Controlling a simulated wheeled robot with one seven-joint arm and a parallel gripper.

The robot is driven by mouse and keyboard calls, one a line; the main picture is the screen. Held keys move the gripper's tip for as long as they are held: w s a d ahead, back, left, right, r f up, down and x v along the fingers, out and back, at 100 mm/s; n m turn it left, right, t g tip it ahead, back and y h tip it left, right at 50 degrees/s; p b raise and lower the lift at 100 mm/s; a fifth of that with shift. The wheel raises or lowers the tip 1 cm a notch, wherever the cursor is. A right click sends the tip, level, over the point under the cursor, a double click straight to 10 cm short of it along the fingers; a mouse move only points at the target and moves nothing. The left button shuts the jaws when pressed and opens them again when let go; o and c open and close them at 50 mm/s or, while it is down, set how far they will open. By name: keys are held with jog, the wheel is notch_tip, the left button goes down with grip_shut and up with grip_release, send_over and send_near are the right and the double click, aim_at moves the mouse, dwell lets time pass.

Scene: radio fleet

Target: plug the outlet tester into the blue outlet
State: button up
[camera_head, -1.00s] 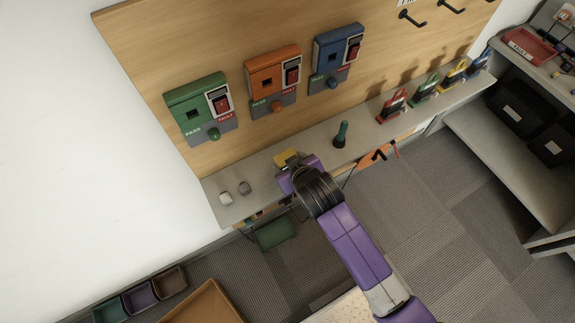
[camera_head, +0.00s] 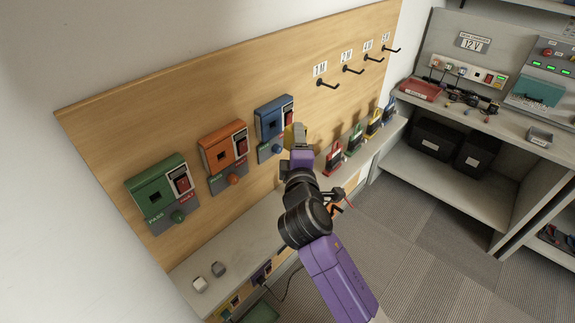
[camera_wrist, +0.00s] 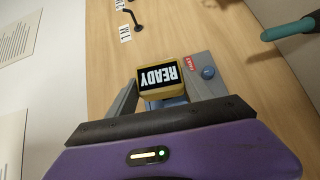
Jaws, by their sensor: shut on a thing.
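The outlet tester (camera_wrist: 160,77) is a yellow block with a black READY screen. It also shows at the arm's tip in the head view (camera_head: 289,139). My gripper (camera_wrist: 168,98) is shut on it, one grey finger on each side; it also shows in the head view (camera_head: 297,147). The blue outlet (camera_head: 268,117) is on the wooden board, with a dark square socket, a red switch and a blue knob. The tester is in front of its right side in the head view, and the socket shows uncovered there. The gap to the outlet is hard to judge.
Orange (camera_head: 218,152) and green outlets (camera_head: 155,185) are to the left on the board. Red (camera_head: 334,158), green and yellow holders stand on the ledge (camera_head: 235,240) to the right. Black hooks (camera_head: 327,84) are above. A teal-handled item (camera_wrist: 288,29) is right in the wrist view.

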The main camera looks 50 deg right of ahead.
jog(key=shift+n+t+h, duration=0.3)
jog(key=shift+a, duration=0.1)
jog(key=shift+w+b, duration=0.6)
jog(key=shift+w, duration=1.75)
jog(key=shift+w, duration=0.65)
dwell(1.1)
jog(key=o, duration=1.4)
jog(key=shift+a, duration=0.1)
jog(key=shift+b+v, duration=0.95)
jog(key=shift+v, duration=2.95)
